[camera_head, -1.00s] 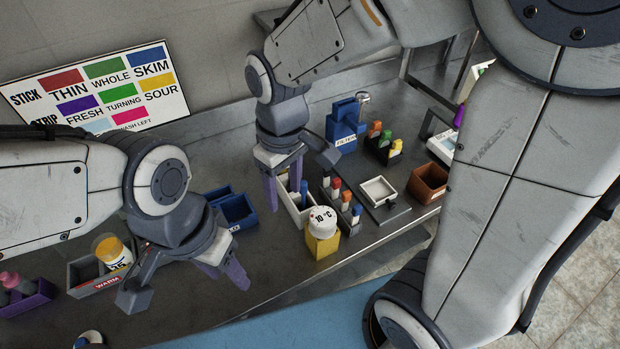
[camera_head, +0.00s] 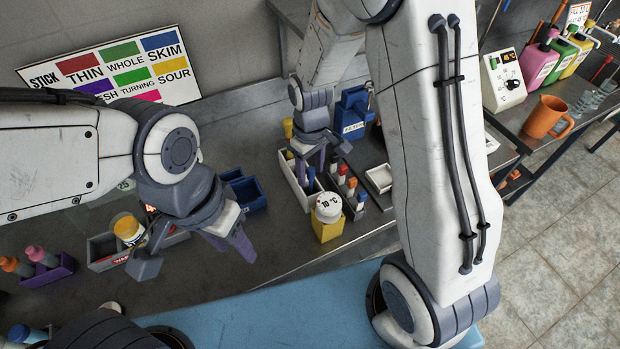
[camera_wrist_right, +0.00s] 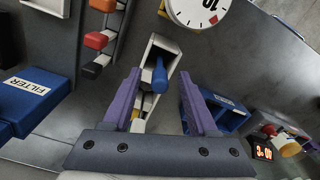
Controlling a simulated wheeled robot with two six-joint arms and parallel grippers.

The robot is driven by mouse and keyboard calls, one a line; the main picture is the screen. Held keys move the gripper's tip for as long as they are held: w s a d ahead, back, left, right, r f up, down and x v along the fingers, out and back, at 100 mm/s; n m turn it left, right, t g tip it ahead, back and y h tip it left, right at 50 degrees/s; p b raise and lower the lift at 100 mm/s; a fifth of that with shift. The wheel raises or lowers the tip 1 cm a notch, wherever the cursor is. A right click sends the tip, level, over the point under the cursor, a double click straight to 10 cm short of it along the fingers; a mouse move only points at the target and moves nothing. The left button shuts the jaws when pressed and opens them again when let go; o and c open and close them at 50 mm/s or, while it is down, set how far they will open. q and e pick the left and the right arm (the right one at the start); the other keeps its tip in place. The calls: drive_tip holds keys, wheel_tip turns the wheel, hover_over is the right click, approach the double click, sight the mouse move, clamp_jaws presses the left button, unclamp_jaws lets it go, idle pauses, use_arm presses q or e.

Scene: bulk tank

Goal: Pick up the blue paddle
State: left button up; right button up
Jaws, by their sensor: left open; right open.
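A blue paddle (camera_head: 311,178) with a rounded blue handle stands upright in a narrow white holder (camera_head: 290,181) on the steel bench. In the right wrist view the blue paddle (camera_wrist_right: 160,75) shows between my purple fingers, with the white holder (camera_wrist_right: 175,45) around it. My right gripper (camera_head: 312,166) is open at the holder, and its fingers (camera_wrist_right: 158,92) lie to either side of the paddle without visible contact. My left gripper (camera_head: 196,254) is open and empty over the front left of the bench.
A yellow block with a round 10 °C dial (camera_head: 328,208) stands just in front of the holder. A rack of coloured sticks (camera_head: 350,190) is close on its right. A blue FILTER box (camera_head: 352,115) stands behind, and an open blue bin (camera_head: 246,193) is to the left.

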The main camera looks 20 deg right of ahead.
drive_tip(key=shift+f, duration=0.55)
clamp_jaws()
drive_tip(key=shift+r, duration=0.1)
